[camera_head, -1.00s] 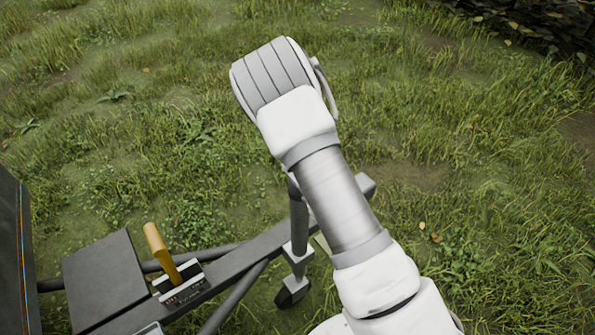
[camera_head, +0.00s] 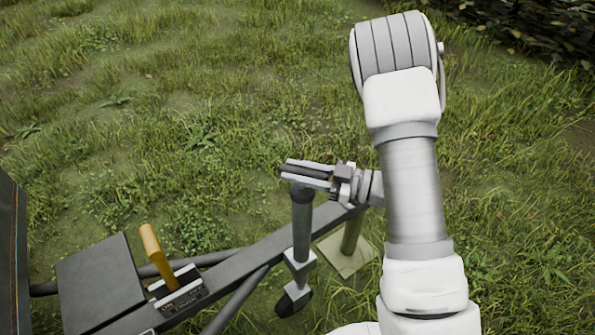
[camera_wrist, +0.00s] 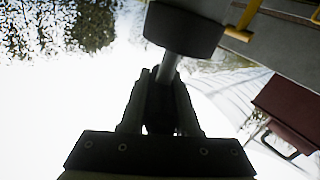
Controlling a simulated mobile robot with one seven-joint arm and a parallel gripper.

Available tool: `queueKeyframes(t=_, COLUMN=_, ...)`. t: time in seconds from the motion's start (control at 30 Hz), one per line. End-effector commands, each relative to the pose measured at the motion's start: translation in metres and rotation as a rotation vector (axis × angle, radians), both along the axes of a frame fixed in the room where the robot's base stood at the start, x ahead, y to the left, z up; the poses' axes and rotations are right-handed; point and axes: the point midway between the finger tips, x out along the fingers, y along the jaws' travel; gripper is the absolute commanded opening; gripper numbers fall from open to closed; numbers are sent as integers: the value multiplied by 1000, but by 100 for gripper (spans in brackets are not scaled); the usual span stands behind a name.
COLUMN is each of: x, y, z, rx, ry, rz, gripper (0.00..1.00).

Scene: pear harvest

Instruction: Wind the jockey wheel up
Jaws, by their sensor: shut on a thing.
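The jockey wheel (camera_head: 302,232) stands upright at the drawbar, a dark grey tube with a small black wheel (camera_head: 292,301) at its foot on the grass. My gripper (camera_head: 306,173) reaches in from the right at the top of the tube. Its two fingers lie almost level and are shut on a dark part there, seemingly the crank handle (camera_head: 284,171), mostly hidden between them. In the wrist view, the dark fingers (camera_wrist: 160,88) close around a part in line with a grey shaft (camera_wrist: 172,67), below a dark block (camera_wrist: 184,28).
The grey drawbar (camera_head: 232,265) runs from lower left to the tube. A yellow lever (camera_head: 156,250) stands beside a dark box (camera_head: 100,280). A post on a pale yellow-green plate (camera_head: 347,262) stands right of the wheel. Open grass lies behind; a dark hedge is at top right.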

Motion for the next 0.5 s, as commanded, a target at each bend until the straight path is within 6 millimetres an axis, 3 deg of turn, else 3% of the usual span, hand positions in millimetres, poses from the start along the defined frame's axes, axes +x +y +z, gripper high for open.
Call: queueKeyframes(t=0.5, x=-5, y=-1, z=1, rx=-2, ry=-4, rz=492, gripper=0)
